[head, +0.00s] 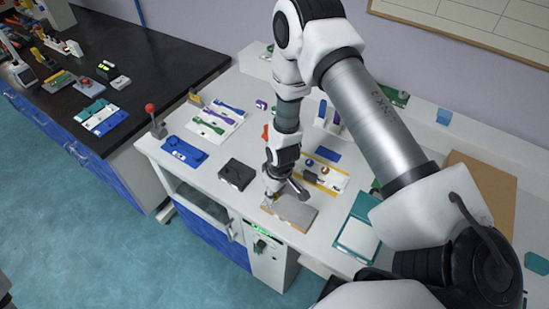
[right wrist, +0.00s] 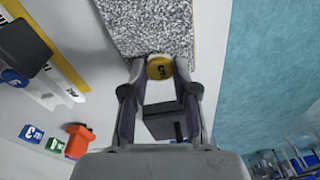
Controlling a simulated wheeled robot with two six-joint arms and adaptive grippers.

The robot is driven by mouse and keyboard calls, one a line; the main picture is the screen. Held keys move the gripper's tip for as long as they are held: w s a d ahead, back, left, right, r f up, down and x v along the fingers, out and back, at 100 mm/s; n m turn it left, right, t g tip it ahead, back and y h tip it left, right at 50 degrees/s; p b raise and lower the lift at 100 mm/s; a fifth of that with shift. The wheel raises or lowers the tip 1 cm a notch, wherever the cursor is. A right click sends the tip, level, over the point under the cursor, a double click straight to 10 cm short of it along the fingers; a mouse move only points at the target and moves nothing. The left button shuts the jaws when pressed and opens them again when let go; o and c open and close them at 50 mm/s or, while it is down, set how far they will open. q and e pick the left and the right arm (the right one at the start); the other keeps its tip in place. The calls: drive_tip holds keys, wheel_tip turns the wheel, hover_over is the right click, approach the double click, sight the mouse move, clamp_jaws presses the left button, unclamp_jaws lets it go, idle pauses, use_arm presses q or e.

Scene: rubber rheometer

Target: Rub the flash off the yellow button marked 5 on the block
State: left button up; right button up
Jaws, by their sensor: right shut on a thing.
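My right gripper (right wrist: 160,75) is shut on the yellow button (right wrist: 160,67), a small disc with a dark mark that looks like a 5. The block (right wrist: 155,28) has a grey, speckled, rough top and a thin tan edge. In the right wrist view the button is at the block's near end; I cannot tell whether it touches the surface. In the head view the block (head: 295,211) lies on the white bench, and my right gripper (head: 269,198) points down at its left end. The button is too small to make out there. My left gripper is out of view.
A dark box (head: 237,174) stands left of the block, with a blue tray (head: 184,152) beyond it. A yellow-edged rack (head: 325,176) is behind the block. A teal-edged tray (head: 357,238) lies to its right. The bench's front edge is close to the block.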

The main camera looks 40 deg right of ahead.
drive_tip(key=shift+f, duration=0.2)
idle(0.6)
drive_tip(key=o, duration=1.1)
drive_tip(key=shift+r, duration=0.25)
drive_tip(key=c, duration=1.1)
